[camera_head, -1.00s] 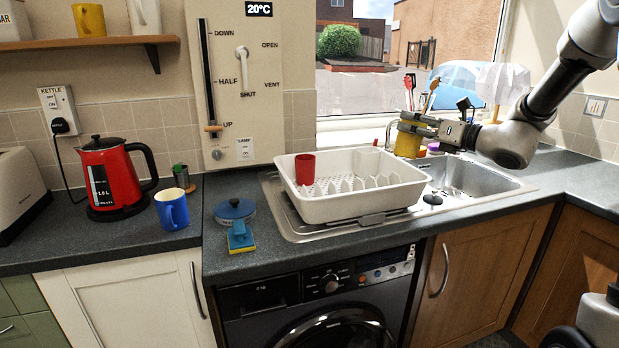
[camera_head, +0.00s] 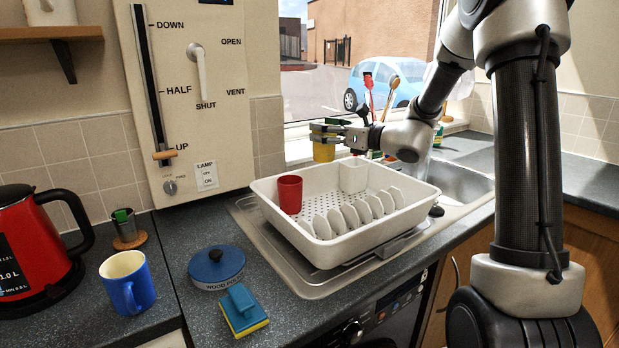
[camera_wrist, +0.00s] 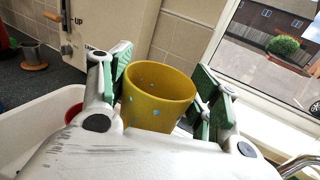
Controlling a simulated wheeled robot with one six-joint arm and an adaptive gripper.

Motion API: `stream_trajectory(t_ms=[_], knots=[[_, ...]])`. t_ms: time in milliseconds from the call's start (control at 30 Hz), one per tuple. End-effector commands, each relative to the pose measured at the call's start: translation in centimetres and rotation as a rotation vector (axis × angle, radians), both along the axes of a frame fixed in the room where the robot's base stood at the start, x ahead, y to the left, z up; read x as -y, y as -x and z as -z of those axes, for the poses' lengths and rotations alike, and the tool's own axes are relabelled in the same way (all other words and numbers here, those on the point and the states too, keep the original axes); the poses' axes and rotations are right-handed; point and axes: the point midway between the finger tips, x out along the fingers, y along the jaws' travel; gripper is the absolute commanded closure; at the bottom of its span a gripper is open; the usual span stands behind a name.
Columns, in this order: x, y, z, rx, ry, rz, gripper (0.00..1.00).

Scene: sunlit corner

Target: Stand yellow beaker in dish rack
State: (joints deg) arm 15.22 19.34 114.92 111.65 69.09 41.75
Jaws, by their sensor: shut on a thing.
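The yellow beaker (camera_head: 324,150) is held by my gripper (camera_head: 326,137) above the far edge of the white dish rack (camera_head: 330,254). In the wrist view the yellow beaker (camera_wrist: 157,97) has small light blue spots and sits between the green-padded fingers of my gripper (camera_wrist: 160,95), its open mouth visible. Its lower part is hidden by the gripper body. The dish rack has a row of plate slots along its near side. A red beaker (camera_head: 290,194) stands inside at the rack's left end. The rack's middle floor is bare.
A blue mug (camera_head: 127,283), a blue-lidded pot (camera_head: 217,267) and a sponge (camera_head: 242,310) stand left of the rack. A red kettle (camera_head: 35,245) is at far left. The sink (camera_head: 458,182) and tap are right of the rack. The window is behind.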

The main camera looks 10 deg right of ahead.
Motion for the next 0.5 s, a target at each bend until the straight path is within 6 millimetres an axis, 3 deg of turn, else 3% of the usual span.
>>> stream_trajectory(t_ms=[100,500], knots=[[0.0,-0.1,2.4,-0.004,-0.002,0.001,0.61],[0.0,-0.1,7.0,-0.004,-0.002,0.001,0.61]])
